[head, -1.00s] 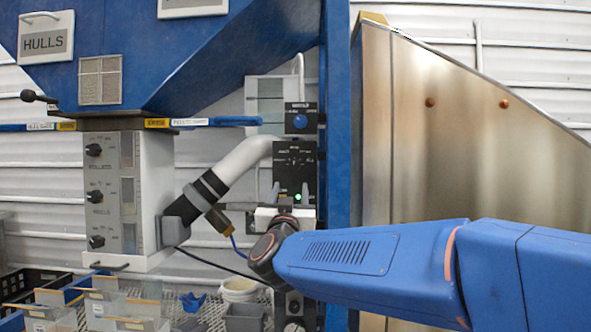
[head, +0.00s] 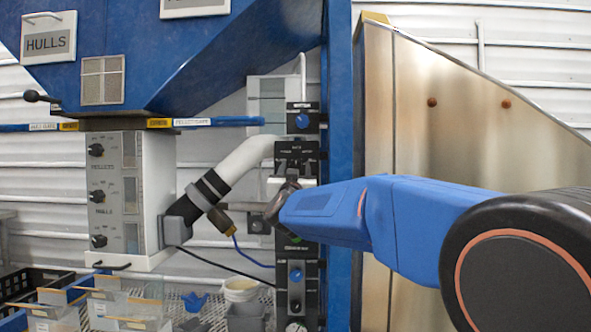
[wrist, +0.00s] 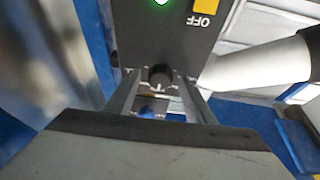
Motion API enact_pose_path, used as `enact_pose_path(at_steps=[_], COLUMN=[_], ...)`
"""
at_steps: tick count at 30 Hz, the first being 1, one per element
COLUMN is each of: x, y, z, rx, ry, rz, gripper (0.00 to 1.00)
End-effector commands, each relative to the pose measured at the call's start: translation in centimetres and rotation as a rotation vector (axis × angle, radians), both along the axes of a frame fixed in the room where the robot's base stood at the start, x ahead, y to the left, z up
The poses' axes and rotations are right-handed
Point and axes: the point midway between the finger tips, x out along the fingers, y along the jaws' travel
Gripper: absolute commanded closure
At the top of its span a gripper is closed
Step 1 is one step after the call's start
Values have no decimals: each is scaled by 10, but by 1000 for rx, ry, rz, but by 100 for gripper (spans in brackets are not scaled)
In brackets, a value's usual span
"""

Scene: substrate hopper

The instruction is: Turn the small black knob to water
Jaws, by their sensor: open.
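The small black knob (wrist: 160,75) shows in the wrist view on a dark control panel (wrist: 160,35). My gripper (wrist: 159,84) is open, with one finger on each side of the knob. I cannot tell whether either finger touches it. In the head view my gripper (head: 293,168) is in front of the narrow black panel column (head: 296,149) beside the blue post. The gripper and arm cover part of the column there, and I cannot make out the knob behind them. Its pointer setting is not readable.
A blue knob (head: 302,121) sits above my gripper and another (head: 295,274) below. A white pipe (head: 243,158) slopes just left of the column, with a brass fitting (head: 222,221) under it. A blue post (head: 338,120) and metal hopper (head: 450,120) stand right. A white box (head: 117,194) with black knobs stands left.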

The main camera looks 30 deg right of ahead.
Motion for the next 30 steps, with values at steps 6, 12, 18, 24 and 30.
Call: enact_pose_path(at_steps=[6, 12, 18, 24, 30], x=[2, 1, 1, 2, 2], y=[-1, -1, -1, -1, 0], z=[1, 1, 1, 1, 1], rx=[0, 0, 1, 27, 113], ry=[0, 0, -1, -18, -77], rz=[0, 0, 0, 0, 1], gripper=[51, 75, 92, 92, 92])
